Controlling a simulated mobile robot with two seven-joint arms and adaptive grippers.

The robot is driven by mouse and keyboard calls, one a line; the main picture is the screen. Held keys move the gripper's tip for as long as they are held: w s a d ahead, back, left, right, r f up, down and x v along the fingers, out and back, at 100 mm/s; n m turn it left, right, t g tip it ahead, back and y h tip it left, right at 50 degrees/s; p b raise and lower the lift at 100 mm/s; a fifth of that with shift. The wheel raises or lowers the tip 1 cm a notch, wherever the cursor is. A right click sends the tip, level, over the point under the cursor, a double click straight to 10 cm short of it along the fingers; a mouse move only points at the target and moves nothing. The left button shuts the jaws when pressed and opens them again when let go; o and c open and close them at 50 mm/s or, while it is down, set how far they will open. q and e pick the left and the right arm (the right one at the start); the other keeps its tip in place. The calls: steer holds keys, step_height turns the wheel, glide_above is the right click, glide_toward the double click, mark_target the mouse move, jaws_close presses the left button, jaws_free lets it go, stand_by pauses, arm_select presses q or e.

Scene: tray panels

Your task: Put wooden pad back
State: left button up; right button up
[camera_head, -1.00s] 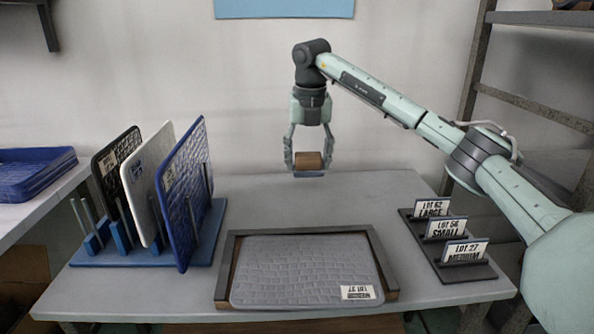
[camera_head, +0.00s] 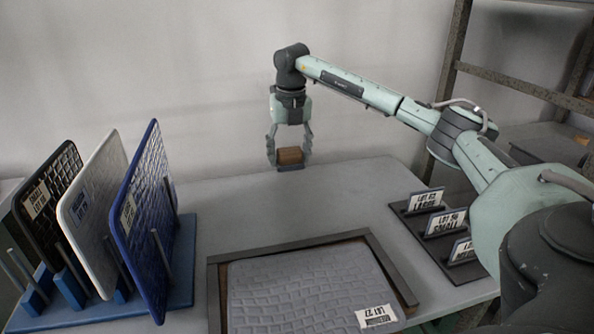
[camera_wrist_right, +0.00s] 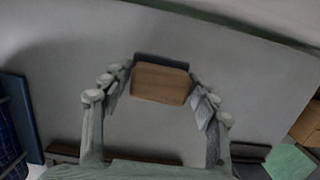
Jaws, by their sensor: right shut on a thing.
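The wooden pad (camera_head: 290,156) is a small brown block with a dark grey base, between the fingers of my right gripper (camera_head: 289,163). The right gripper is shut on it and points down near the back of the grey table. In the right wrist view the pad (camera_wrist_right: 160,83) sits between the two fingertips, with its dark base (camera_wrist_right: 161,61) along the upper side. Whether the pad touches the table is hard to tell. My left gripper is not in view.
A rack (camera_head: 183,294) with black, white and blue upright panels stands at left. A dark holder (camera_head: 412,222) with lot cards stands at right. The table (camera_head: 240,208) between is clear.

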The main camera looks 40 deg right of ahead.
mark_target(297, 183)
steer(key=shift+s+d+f, duration=0.2)
steer(key=shift+d+f, duration=0.2)
steer(key=shift+d, duration=0.1)
steer(key=shift+s+d+f, duration=0.2)
steer(key=shift+d+f, duration=0.2)
steer(key=shift+d, duration=0.1)
steer(key=shift+f, duration=1.85)
steer(key=shift+f, duration=0.2)
steer(key=o, duration=1.1)
steer(key=shift+r, duration=0.1)
steer(key=r, duration=0.4)
steer(key=s+r, duration=0.1)
steer(key=r, duration=0.3)
steer(key=a+r, duration=0.1)
steer(key=r, duration=0.3)
steer(key=shift+s, duration=0.25)
